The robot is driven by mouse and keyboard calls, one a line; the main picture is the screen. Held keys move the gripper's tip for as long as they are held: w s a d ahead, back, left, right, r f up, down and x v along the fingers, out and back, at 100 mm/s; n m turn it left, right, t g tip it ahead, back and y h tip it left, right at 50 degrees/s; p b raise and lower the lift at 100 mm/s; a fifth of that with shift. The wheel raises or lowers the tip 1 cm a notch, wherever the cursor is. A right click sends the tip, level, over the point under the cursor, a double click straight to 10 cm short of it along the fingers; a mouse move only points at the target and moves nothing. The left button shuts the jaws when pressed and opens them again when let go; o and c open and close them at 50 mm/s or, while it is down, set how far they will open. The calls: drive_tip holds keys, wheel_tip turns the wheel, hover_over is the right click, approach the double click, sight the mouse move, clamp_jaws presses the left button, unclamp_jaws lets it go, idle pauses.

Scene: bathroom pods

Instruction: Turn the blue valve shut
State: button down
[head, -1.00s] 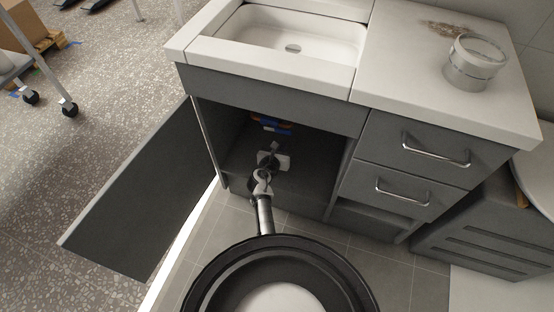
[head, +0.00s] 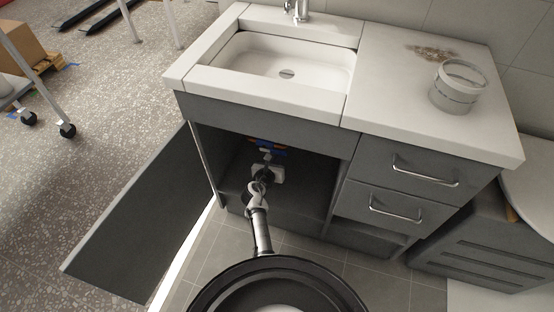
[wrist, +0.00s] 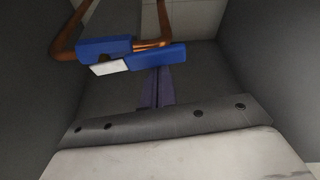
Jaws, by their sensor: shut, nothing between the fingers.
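The blue valve (head: 275,147) sits inside the open cabinet under the sink, small and partly hidden by my arm in the head view. In the wrist view the blue valve (wrist: 150,59) shows larger, with copper pipes rising from it and a white piece at its left end. My gripper (wrist: 158,70) is shut and empty, its dark fingers together and pointing at the blue part. The fingertips are at or just short of its lower edge; I cannot tell whether they touch. In the head view my gripper (head: 267,155) reaches into the cabinet.
The cabinet door (head: 135,215) stands open to the left. The cabinet's side walls and the sink (head: 285,65) above bound the space around my arm. Drawers (head: 410,185) are at the right. A clear container (head: 457,88) stands on the counter.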

sight(279, 152)
drive_tip(key=shift+r+n+h+p, duration=0.3)
drive_tip(key=shift+r+p, duration=0.05)
drive_tip(key=shift+p, duration=0.1)
wheel_tip(279, 152, up, 2)
drive_tip(key=n+h+p, duration=0.1)
drive_tip(key=n+p, duration=0.1)
drive_tip(key=p, duration=0.2)
drive_tip(key=shift+w+a+r, duration=0.1)
drive_tip(key=shift+r, duration=0.05)
drive_tip(key=r+n+h+p, duration=0.1)
drive_tip(key=a+n+p, duration=0.1)
drive_tip(key=n+p, duration=0.1)
drive_tip(key=r+n+h+p, duration=0.1)
drive_tip(key=n, duration=0.1)
drive_tip(key=shift+w+a+r+h, duration=0.25)
drive_tip(key=shift+a+r+h, duration=0.05)
drive_tip(key=shift+a+r, duration=0.05)
drive_tip(key=shift+w+a+r+n+t+h+p, duration=0.2)
drive_tip(key=shift+a+r+n+h+p, duration=0.15)
drive_tip(key=shift+a+n, duration=0.35)
drive_tip(key=shift+w+a+r+n+t+h+p, duration=0.1)
drive_tip(key=shift+w+a+r+n+h+p, duration=0.2)
drive_tip(key=shift+a+n+p, duration=0.3)
drive_tip(key=shift+s, duration=0.1)
